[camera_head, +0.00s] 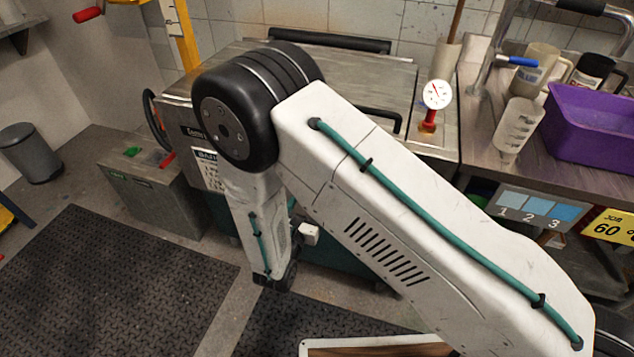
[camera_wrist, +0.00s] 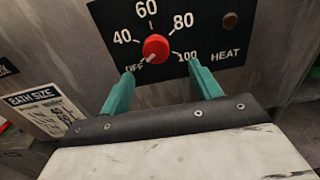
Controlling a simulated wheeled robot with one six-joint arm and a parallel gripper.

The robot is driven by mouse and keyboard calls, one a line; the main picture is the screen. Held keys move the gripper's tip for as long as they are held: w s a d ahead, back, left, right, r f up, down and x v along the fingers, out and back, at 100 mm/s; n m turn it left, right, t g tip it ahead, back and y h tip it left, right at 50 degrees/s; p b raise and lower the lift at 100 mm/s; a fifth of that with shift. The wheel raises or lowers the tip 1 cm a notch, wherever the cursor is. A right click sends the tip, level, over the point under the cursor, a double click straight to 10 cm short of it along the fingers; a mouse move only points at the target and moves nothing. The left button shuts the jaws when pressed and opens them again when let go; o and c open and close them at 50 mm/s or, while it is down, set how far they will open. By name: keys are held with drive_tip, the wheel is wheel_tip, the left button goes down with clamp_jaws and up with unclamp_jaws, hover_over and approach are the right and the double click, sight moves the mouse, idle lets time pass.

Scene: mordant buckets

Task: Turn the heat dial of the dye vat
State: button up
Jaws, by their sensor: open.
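The heat dial (camera_wrist: 156,48) is a red knob on a black panel (camera_wrist: 203,18) on the front of the dye vat. Its pale pointer mark is toward OFF at the lower left. The panel reads 40, 60, 80, 100 and HEAT. My gripper (camera_wrist: 162,80) is open, with one teal finger below left of the dial and one below right; nothing is between them. I cannot tell how far the fingertips are from the panel. In the head view the metal dye vat (camera_head: 385,78) stands behind my arm, which hides the dial and the fingers.
A gauge (camera_head: 436,95) stands on the vat's right side. A purple bin (camera_head: 592,125) and jugs (camera_head: 519,126) sit on the right bench. A metal box (camera_head: 150,190) with coloured buttons stands left of the vat. Dark floor mats (camera_head: 110,285) lie in front. A dark lamp (camera_wrist: 230,20) is beside the dial.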

drive_tip(key=x, duration=0.7)
drive_tip(key=shift+w+r, duration=0.15)
drive_tip(key=shift+w, duration=0.35)
drive_tip(key=shift+a, duration=0.1)
drive_tip(key=shift+c, duration=0.3)
drive_tip(key=c, duration=0.9)
